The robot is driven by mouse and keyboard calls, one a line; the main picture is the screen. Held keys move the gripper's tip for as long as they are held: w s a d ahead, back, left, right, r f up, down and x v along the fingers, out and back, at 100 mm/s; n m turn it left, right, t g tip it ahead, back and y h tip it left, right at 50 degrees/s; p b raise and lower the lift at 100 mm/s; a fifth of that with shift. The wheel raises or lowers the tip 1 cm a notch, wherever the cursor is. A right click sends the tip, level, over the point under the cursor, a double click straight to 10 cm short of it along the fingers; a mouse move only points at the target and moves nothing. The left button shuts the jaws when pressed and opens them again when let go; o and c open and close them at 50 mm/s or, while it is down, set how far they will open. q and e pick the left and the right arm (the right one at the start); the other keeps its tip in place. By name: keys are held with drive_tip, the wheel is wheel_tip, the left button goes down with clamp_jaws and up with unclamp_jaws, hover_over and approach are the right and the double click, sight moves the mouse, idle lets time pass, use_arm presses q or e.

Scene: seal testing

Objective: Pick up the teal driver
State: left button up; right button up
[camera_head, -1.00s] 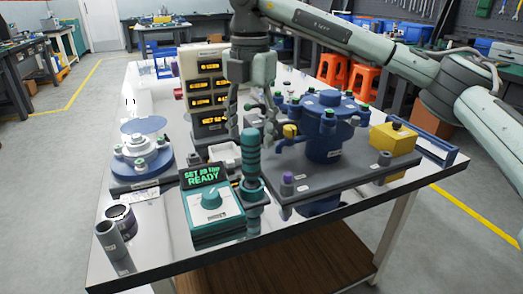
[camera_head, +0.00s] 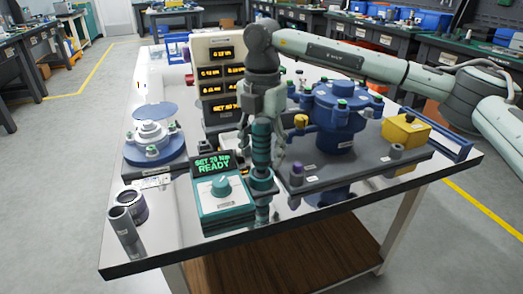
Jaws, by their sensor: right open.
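The teal driver (camera_head: 261,142) stands upright in its holder (camera_head: 262,183), right of the teal control box (camera_head: 222,203) whose screen reads "SET 20 Nm READY". Its ribbed handle is at the top. My right gripper (camera_head: 262,139) comes down from above, with its open fingers on either side of the upper handle. I cannot tell whether the fingers touch the handle. The left gripper does not show.
A blue flanged housing (camera_head: 335,125) on a grey plate stands right of the driver, with a yellow box (camera_head: 405,132) beyond it. A display panel (camera_head: 216,65) stands behind. A blue round fixture (camera_head: 154,150) and grey cylinders (camera_head: 124,228) are at the left.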

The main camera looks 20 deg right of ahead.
drive_tip(key=shift+c, duration=0.5)
drive_tip(key=c, duration=1.2)
clamp_jaws()
drive_tip(key=shift+r, duration=0.2)
